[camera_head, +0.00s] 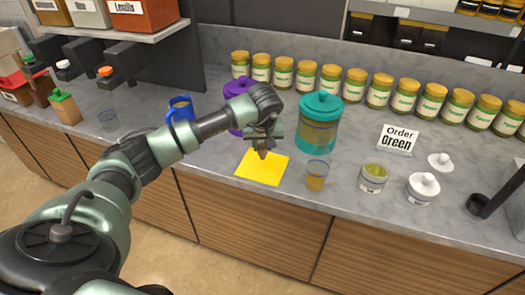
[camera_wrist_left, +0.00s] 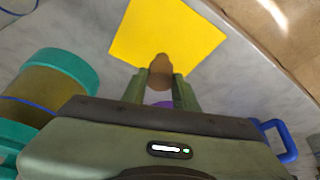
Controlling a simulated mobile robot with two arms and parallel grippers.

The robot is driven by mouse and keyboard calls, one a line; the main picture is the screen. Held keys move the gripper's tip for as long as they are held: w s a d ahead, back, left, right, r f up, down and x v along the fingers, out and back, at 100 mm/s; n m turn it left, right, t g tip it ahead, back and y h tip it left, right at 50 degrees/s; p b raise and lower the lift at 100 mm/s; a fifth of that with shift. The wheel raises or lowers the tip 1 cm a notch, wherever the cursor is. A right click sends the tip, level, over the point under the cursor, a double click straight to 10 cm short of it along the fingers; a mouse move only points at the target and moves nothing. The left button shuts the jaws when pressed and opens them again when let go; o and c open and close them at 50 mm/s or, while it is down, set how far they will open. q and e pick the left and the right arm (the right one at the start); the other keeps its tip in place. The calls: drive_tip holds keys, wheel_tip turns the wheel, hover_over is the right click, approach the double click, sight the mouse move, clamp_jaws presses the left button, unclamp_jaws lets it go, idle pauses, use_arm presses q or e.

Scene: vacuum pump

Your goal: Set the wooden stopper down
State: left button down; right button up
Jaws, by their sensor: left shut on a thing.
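My left gripper (camera_head: 264,143) is shut on the small brown wooden stopper (camera_head: 262,154), which points downward from between the fingertips. It is over the yellow square (camera_head: 262,174) on the grey counter; whether it touches the square I cannot tell. In the left wrist view, the brown stopper (camera_wrist_left: 161,68) sticks out between the green fingers (camera_wrist_left: 160,84), in front of the yellow square (camera_wrist_left: 165,32). My right gripper is not in view.
A teal-lidded jar (camera_head: 318,128) stands right of the gripper. A purple container (camera_head: 238,88) is behind it, partly hidden by the arm. A glass of amber liquid (camera_head: 316,176) stands right of the square. A blue mug (camera_head: 181,108) is left. Several green jars line the wall.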

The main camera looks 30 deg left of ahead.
sight(263, 150)
use_arm(q)
wheel_tip(263, 150, down, 3)
drive_tip(key=shift+f+p, duration=0.15)
drive_tip(key=shift+p, duration=0.2)
drive_tip(key=shift+f, duration=0.1)
drive_tip(key=shift+f, duration=0.1)
drive_tip(key=c, duration=1.1)
unclamp_jaws()
